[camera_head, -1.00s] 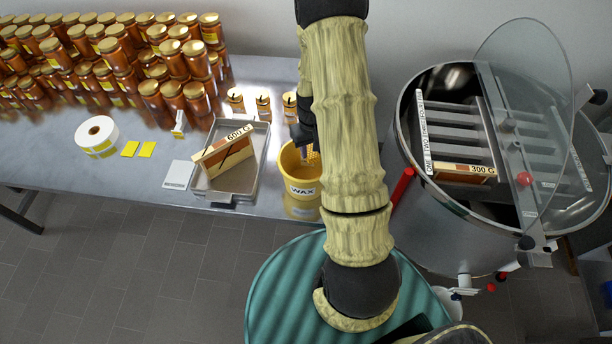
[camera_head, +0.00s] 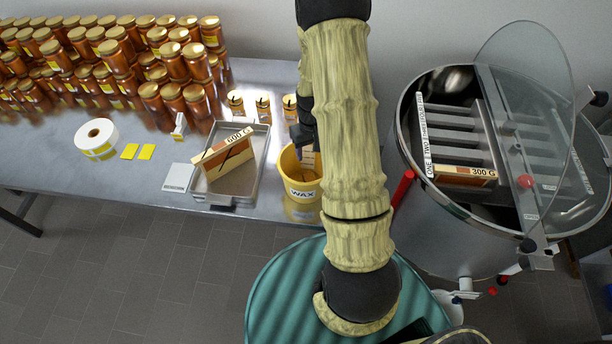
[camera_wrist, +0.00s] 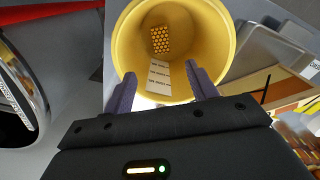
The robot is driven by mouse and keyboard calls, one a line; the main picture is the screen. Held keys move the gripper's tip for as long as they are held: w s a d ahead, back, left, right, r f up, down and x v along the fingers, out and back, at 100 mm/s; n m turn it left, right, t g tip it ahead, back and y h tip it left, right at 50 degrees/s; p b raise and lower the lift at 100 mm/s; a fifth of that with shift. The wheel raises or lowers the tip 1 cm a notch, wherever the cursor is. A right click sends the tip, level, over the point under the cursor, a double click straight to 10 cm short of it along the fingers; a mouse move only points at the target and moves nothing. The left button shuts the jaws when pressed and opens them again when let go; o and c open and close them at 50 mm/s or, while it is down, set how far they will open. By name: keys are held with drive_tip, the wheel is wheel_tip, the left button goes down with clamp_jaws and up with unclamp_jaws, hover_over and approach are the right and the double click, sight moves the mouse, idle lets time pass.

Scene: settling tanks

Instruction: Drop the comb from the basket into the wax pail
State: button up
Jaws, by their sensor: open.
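The yellow wax pail (camera_head: 301,191) stands on the metal bench in the head view, partly hidden behind my arm. In the wrist view I look down into the pail (camera_wrist: 129,52). A comb piece (camera_wrist: 160,39) with a honeycomb pattern lies inside it, beside a pale printed strip (camera_wrist: 159,77). My gripper (camera_wrist: 163,88) is open and empty, with its two fingers apart at the pail's near rim. In the head view only part of the gripper shows beside my arm, above the pail. I cannot make out a basket for certain.
A metal tray (camera_head: 256,185) holding a wooden frame marked 600 G (camera_head: 228,158) sits left of the pail. A steel drum (camera_head: 436,225) with a clear lid and a 300 G frame stands right. Several honey jars crowd the back left.

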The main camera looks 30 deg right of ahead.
wheel_tip(320, 180, up, 16)
drive_tip(key=b, duration=0.3)
drive_tip(key=shift+r+b, duration=0.15)
drive_tip(key=shift+b, duration=0.2)
idle(0.6)
drive_tip(key=s+a+f+t+b, duration=0.1)
drive_tip(key=s+a+f+t, duration=0.1)
drive_tip(key=s+a, duration=1)
drive_tip(key=shift+s+a+f+n+t, duration=0.2)
drive_tip(key=shift+a+f+n+t, duration=0.15)
drive_tip(key=shift+a+f, duration=0.35)
drive_tip(key=shift+a+r, duration=0.1)
drive_tip(key=shift+r, duration=0.05)
